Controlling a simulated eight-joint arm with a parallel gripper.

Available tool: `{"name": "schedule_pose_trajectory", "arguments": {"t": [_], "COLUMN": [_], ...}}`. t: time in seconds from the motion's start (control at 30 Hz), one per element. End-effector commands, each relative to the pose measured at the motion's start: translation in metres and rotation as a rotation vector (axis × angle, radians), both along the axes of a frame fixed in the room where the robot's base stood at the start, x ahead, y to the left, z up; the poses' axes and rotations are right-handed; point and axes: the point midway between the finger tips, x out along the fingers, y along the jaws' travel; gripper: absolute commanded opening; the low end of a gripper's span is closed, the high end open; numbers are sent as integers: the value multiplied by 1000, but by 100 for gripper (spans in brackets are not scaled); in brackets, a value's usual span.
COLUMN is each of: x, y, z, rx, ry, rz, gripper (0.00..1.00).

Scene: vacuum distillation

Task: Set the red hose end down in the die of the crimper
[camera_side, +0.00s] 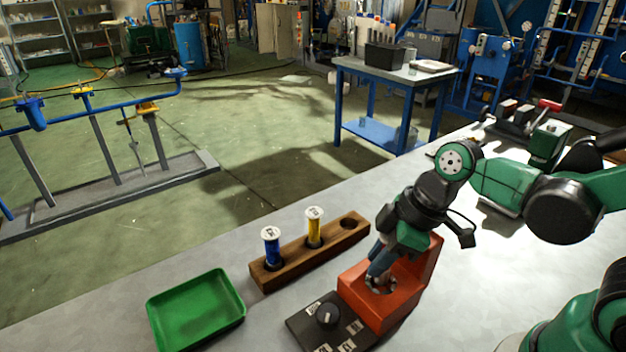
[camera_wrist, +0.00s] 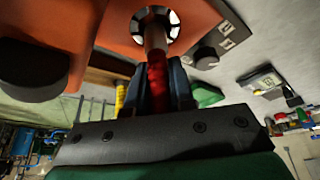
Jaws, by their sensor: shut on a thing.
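The crimper (camera_side: 409,297) is an orange-red block on the bench, with a round die (camera_side: 384,286) in its top. My gripper (camera_side: 377,272) points down right over the die in the side view. In the wrist view my gripper (camera_wrist: 158,92) is shut on the red hose end (camera_wrist: 157,75). Its brownish lower part reaches to the segmented ring of the die (camera_wrist: 171,18) and overlaps its opening. I cannot tell how deep it sits. In the side view my fingers hide the red hose end.
A wooden rack (camera_side: 273,279) holds a blue hose end (camera_side: 272,246) and a yellow one (camera_side: 314,228); its right hole is empty. A green tray (camera_side: 196,310) stands at left. A dark control box (camera_side: 327,320) with a knob adjoins the crimper's front.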

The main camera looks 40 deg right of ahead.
Motion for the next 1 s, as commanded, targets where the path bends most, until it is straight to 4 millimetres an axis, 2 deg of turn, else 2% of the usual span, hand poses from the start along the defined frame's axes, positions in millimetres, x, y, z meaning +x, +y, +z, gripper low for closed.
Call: {"name": "schedule_pose_trajectory", "arguments": {"t": [1.0], "x": [0], "y": [0], "z": [-12], "rx": [0], "ry": [0], "rz": [0], "gripper": [0]}}
